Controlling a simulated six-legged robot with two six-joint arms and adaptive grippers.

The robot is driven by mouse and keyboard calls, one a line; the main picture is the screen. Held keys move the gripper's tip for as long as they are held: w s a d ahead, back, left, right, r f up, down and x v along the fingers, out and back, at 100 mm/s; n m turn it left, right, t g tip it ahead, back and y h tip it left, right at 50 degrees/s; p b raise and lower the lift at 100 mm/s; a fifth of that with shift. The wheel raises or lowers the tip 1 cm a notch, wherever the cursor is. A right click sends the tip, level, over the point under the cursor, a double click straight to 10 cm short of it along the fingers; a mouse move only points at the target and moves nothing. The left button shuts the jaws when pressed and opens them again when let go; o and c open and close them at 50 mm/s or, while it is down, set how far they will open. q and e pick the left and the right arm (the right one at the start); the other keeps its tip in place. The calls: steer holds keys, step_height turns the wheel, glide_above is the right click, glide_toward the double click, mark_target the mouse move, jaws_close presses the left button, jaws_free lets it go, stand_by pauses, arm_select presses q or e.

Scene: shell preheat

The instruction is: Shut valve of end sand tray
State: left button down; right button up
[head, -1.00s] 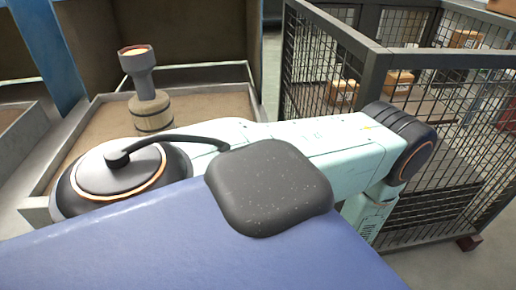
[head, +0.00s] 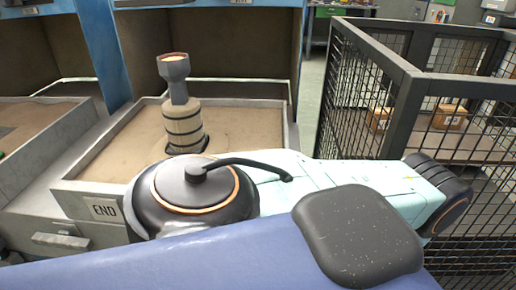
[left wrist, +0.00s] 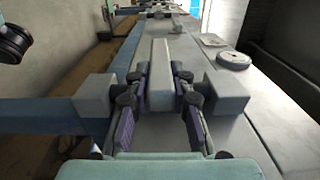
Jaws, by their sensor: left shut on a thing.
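The end sand tray (head: 92,208) is a grey tray of sand marked END in the head view. A tan, banded shell with a dark grey funnel-shaped top (head: 183,105) stands upright in its sand. My left gripper (left wrist: 160,122) shows in the left wrist view, its dark fingers closed around a light grey bar (left wrist: 160,75), which looks like a valve lever. Grey blocks flank the bar on both sides. My own arm covers the tray's front right in the head view. The left fingers and that lever do not show there. My right gripper is in neither view.
Another sand tray (head: 30,135) lies to the left in the head view. A black mesh cage (head: 365,95) with boxes stands at the right. In the left wrist view, a long grey surface runs away, with a round pale object (left wrist: 233,60) on it.

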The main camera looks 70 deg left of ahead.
arm_select(q)
steer(key=shift+s, duration=0.1)
stand_by(0.3)
steer(key=c, duration=1.2)
jaws_free()
steer(key=shift+o, duration=0.2)
steer(key=v, duration=1.2)
